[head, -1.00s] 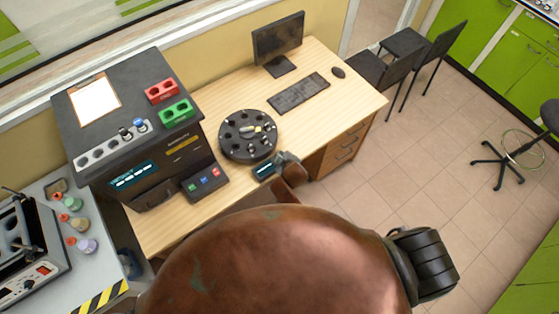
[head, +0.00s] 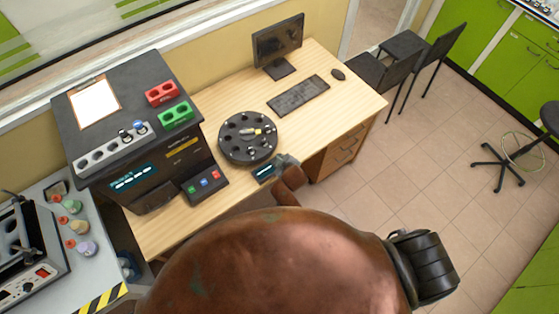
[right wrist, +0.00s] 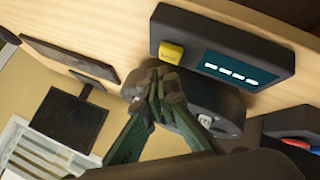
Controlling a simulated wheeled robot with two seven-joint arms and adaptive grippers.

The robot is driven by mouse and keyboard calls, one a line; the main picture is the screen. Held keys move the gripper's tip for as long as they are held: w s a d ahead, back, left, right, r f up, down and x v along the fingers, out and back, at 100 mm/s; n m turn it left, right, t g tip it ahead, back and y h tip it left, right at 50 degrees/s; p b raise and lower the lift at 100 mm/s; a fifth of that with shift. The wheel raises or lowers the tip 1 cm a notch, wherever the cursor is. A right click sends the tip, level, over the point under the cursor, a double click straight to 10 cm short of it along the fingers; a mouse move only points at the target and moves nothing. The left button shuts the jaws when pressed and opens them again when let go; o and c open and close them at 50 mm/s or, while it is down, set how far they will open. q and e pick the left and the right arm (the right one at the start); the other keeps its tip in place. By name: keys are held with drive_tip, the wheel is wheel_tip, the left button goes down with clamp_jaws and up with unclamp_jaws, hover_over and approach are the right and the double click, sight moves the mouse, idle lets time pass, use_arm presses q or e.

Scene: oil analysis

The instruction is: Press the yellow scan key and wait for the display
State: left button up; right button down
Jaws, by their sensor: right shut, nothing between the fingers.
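The dark scan unit (right wrist: 225,45) stands on the wooden table. Its yellow key (right wrist: 171,52) is clear in the right wrist view, beside a display (right wrist: 231,68) that shows a row of white dashes. In the head view the unit's display (head: 264,172) shows at the table's front edge, and the key is hidden there. My right gripper (right wrist: 161,80) is shut and empty, its fingertips close to the yellow key. I cannot tell whether they touch it. It is partly visible in the head view (head: 281,164). My left gripper is not in view.
A round black carousel (head: 248,151) with small vials stands just behind the unit. A dark analyser (head: 135,110) with a button panel (head: 204,186) is to the left. A keyboard (head: 298,94) and monitor (head: 278,45) are at the back.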

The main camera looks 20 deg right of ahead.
drive_tip(key=shift+f, duration=0.1)
idle(0.4)
drive_tip(key=shift+f, duration=0.3)
drive_tip(key=shift+f+b, duration=0.3)
drive_tip(key=shift+f, duration=0.3)
idle(0.8)
drive_tip(key=shift+r, duration=0.1)
drive_tip(key=shift+r+p, duration=0.9)
drive_tip(key=shift+p, duration=0.2)
wheel_tip(320, 180, up, 5)
drive_tip(key=p, duration=0.5)
drive_tip(key=shift+r, duration=0.1)
